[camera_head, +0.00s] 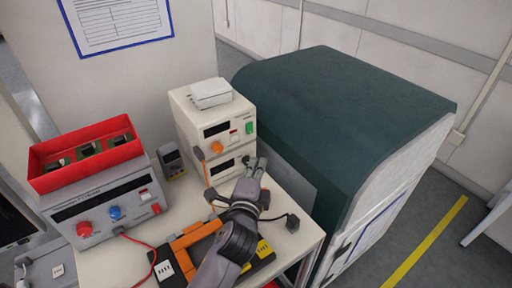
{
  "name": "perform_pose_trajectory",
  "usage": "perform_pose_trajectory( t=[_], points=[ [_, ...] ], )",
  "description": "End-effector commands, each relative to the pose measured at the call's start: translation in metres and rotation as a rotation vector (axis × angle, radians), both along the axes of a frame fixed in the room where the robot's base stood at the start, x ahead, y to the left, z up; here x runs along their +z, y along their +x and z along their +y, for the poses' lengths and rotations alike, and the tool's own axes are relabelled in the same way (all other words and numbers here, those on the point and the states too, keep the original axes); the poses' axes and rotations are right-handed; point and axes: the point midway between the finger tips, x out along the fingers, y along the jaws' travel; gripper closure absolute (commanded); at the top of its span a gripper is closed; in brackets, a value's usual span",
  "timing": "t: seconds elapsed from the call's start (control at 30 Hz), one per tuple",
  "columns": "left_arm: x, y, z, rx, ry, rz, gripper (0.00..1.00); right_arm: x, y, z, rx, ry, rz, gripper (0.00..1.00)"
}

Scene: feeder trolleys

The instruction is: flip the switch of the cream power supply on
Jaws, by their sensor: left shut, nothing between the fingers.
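The cream power supply (181,120) stands on the table as a stack of two cream-coloured fronts. The upper front has a dark display, an orange knob (217,147), a small red-and-white part (234,137) and a green switch (249,128) at its right edge. The lower front has another display (222,168); its right part is hidden behind my gripper. My left gripper (256,164) is shut and empty, its fingertips pointing up at the lower front's right side, below the green switch. I cannot tell whether they touch it. My right gripper is out of view.
A grey power supply (100,203) carries a red tray (60,178) at the left. A small dark meter (172,160) stands between the supplies. An orange-and-black object (185,244) and cables lie in front. A large dark-green covered cabinet (335,110) stands close on the right.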

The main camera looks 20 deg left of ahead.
Motion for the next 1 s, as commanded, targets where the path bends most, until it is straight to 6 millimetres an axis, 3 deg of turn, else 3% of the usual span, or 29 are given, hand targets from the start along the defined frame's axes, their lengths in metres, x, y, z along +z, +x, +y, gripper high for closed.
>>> perform_pose_trajectory(
  t=[0.03, 0.2, 0.57, 0.77, 1.0],
  points=[
    [-0.008, 0.000, 0.000, 0.000, 0.000, -0.001, 1.00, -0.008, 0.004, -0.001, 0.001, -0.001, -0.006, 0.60],
    [-0.008, 0.000, 0.000, 0.000, 0.000, -0.001, 1.00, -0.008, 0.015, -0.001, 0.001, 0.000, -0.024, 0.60],
    [-0.008, 0.005, 0.001, 0.000, 0.001, 0.000, 1.00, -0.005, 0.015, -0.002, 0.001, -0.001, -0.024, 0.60],
    [-0.008, 0.034, 0.004, 0.001, 0.001, -0.001, 1.00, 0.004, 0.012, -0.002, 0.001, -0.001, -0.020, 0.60],
    [-0.012, 0.083, 0.010, 0.001, 0.001, 0.000, 1.00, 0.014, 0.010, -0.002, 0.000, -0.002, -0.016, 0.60]
  ],
)
